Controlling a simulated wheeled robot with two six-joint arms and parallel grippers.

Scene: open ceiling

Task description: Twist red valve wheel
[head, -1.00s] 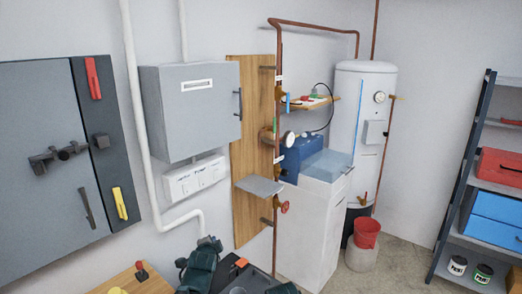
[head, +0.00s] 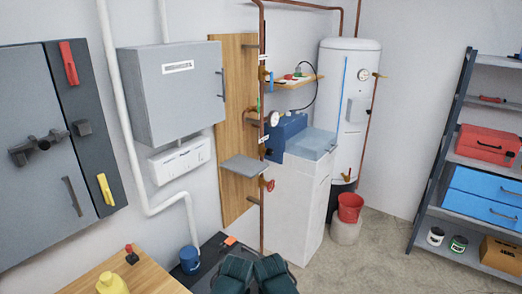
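The red valve wheel (head: 270,185) sits on the vertical copper pipe (head: 262,215), just right of a small grey wall shelf (head: 243,166). It is small in the head view and some way beyond my arms. Two dark green parts of my arms show side by side at the bottom centre edge, well below the wheel and apart from it. I cannot make out any fingertips on them, so neither gripper is in view. Nothing is seen touching the wheel.
A white cabinet (head: 297,205) stands right of the pipe, with a blue box (head: 286,138) on top. A red bucket (head: 350,207) and bare floor (head: 375,260) lie right.

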